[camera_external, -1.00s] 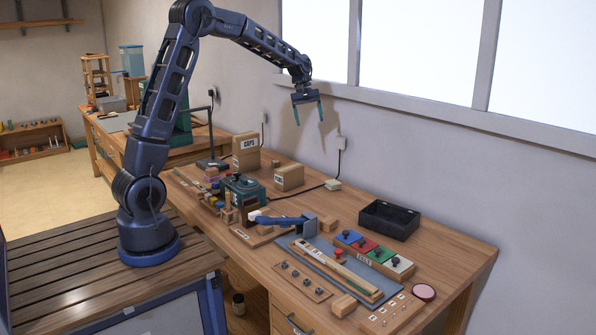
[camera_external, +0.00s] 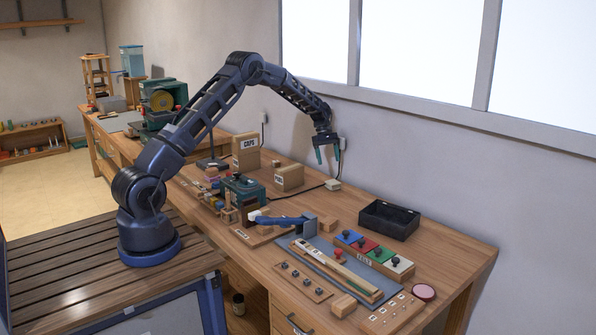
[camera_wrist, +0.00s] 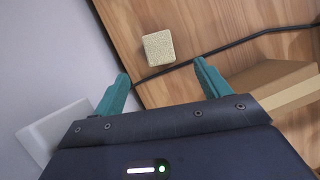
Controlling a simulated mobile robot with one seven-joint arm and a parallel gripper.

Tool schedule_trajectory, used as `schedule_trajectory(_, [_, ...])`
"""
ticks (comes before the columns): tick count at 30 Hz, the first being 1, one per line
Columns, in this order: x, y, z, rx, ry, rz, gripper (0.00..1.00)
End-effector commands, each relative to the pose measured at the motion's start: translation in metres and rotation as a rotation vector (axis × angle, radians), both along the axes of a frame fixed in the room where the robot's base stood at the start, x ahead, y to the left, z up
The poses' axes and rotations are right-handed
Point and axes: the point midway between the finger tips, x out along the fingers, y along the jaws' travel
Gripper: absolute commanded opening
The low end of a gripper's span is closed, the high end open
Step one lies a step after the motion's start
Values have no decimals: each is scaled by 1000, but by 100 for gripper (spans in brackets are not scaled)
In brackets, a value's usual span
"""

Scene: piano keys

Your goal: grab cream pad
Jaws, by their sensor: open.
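The cream pad (camera_wrist: 158,47) is a small, textured, pale block on the wooden bench. In the wrist view it lies just beyond my fingertips, between their lines, beside a black cable. In the external view it appears as a small pale block (camera_external: 333,185) near the wall. My gripper (camera_external: 329,164) hangs above it with teal fingers pointing down. The fingers also show in the wrist view (camera_wrist: 162,73), spread apart with nothing between them.
A black cable (camera_wrist: 238,42) runs close to the pad. A cardboard box (camera_wrist: 268,88) stands on the right, also seen in the external view (camera_external: 289,178). The wall (camera_wrist: 50,60) and a white outlet (camera_wrist: 50,135) are on the left. A black tray (camera_external: 390,220) stands farther right.

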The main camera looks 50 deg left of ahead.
Motion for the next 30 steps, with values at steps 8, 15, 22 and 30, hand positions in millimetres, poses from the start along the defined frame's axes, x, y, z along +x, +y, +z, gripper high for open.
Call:
schedule_trajectory(8, [-2, -11, -27, -1, 3, 1, 75])
schedule_trajectory(15, [-4, -20, -52, -1, 1, 1, 75])
schedule_trajectory(22, [-4, -25, -68, -1, 3, 0, 75])
schedule_trajectory(30, [-4, -36, -99, -1, 0, 0, 75])
